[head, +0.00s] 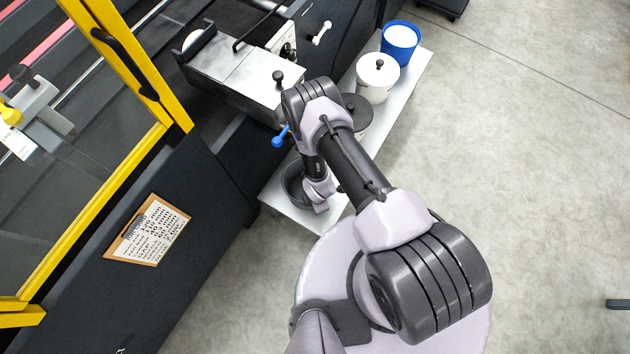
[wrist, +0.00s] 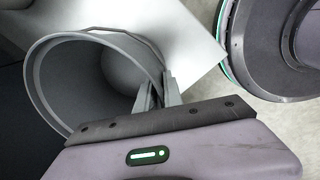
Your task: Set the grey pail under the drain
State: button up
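The grey pail (head: 292,186) is at the near end of the metal shelf, partly hidden by my arm in the head view. In the wrist view the pail (wrist: 60,85) shows its open mouth and looks empty. My gripper (wrist: 158,92) is at its rim, one finger inside the wall and one outside, closed on the wall. In the head view my gripper (head: 318,192) is at the pail's right side; its fingertips are hidden. A blue lever (head: 280,138), seemingly the drain's handle, sticks out below the steel glue unit (head: 235,75). The drain outlet itself is not visible.
The shelf (head: 420,68) also holds a dark lidded pot (head: 362,112), a white lidded pot (head: 377,78) and a blue bucket (head: 401,42) with white contents. The dark machine side (head: 190,190) borders the shelf on the left.

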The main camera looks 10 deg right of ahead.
jog(key=shift+o, duration=1.1)
notch_tip(320, 180, up, 12)
jog(key=s+p, duration=0.1)
jog(key=p, duration=0.4)
jog(key=shift+s+d+r, duration=0.15)
jog(key=shift+s+d, duration=0.05)
